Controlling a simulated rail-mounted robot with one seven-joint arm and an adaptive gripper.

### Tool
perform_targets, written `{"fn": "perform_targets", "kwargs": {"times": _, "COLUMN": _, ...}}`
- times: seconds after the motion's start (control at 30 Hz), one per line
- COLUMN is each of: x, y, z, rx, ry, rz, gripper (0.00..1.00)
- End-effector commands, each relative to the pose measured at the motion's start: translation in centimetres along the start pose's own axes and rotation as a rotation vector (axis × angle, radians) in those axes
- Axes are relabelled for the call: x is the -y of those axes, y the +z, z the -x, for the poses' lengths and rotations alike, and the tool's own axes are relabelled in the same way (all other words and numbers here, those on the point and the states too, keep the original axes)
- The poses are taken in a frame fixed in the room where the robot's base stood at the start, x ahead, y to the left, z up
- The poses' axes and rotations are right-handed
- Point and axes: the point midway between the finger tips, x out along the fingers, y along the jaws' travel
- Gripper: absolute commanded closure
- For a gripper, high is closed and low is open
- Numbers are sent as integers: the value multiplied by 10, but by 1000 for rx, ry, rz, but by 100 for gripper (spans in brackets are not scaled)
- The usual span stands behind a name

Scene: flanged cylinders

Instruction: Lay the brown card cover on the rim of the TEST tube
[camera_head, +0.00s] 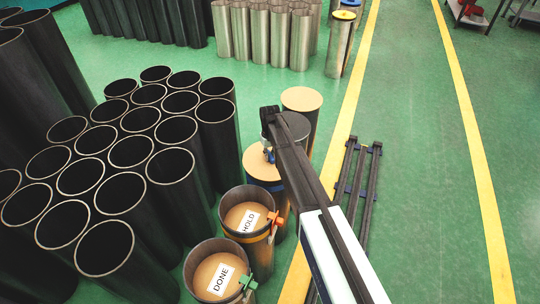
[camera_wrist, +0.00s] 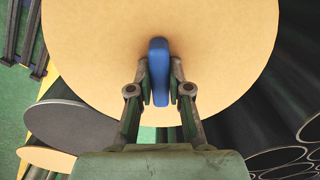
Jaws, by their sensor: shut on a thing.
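The brown card cover is a large round tan disc (camera_wrist: 220,45) with a blue upright grip (camera_wrist: 159,72) at its middle. My gripper (camera_wrist: 159,80) is shut on that grip, one finger on each side. In the head view the cover (camera_head: 254,170) lies level at the top of a dark tube with a blue band (camera_head: 270,187), behind the HOLD tube. I cannot tell whether it touches the rim. No TEST label is readable. My gripper in the head view (camera_head: 268,153) is partly hidden by my arm.
The HOLD tube (camera_head: 236,237) and DONE tube (camera_head: 196,291) stand in front, with tan discs inside. A grey-topped tube (camera_head: 297,122) and a tan-topped tube (camera_head: 301,99) stand behind. Several open dark tubes (camera_head: 127,195) crowd the left. A dark rack (camera_head: 364,175) lies right, beyond the yellow line.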

Motion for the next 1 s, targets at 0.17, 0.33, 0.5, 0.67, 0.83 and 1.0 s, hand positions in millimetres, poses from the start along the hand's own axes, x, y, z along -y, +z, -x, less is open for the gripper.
{"fn": "perform_targets", "kwargs": {"times": 0.17, "x": 0, "y": 0, "z": -2, "rx": 0, "ry": 0, "rz": 0, "gripper": 100}}
{"fn": "perform_targets", "kwargs": {"times": 0.33, "x": 0, "y": 0, "z": -5, "rx": 0, "ry": 0, "rz": 0, "gripper": 100}}
{"fn": "perform_targets", "kwargs": {"times": 0.5, "x": 0, "y": 0, "z": -8, "rx": 0, "ry": 0, "rz": 0, "gripper": 100}}
{"fn": "perform_targets", "kwargs": {"times": 0.67, "x": 0, "y": 0, "z": -11, "rx": 0, "ry": 0, "rz": 0, "gripper": 100}}
{"fn": "perform_targets", "kwargs": {"times": 0.83, "x": 0, "y": 0, "z": -12, "rx": 0, "ry": 0, "rz": 0, "gripper": 100}}
{"fn": "perform_targets", "kwargs": {"times": 1.0, "x": 0, "y": 0, "z": -12, "rx": 0, "ry": 0, "rz": 0, "gripper": 53}}
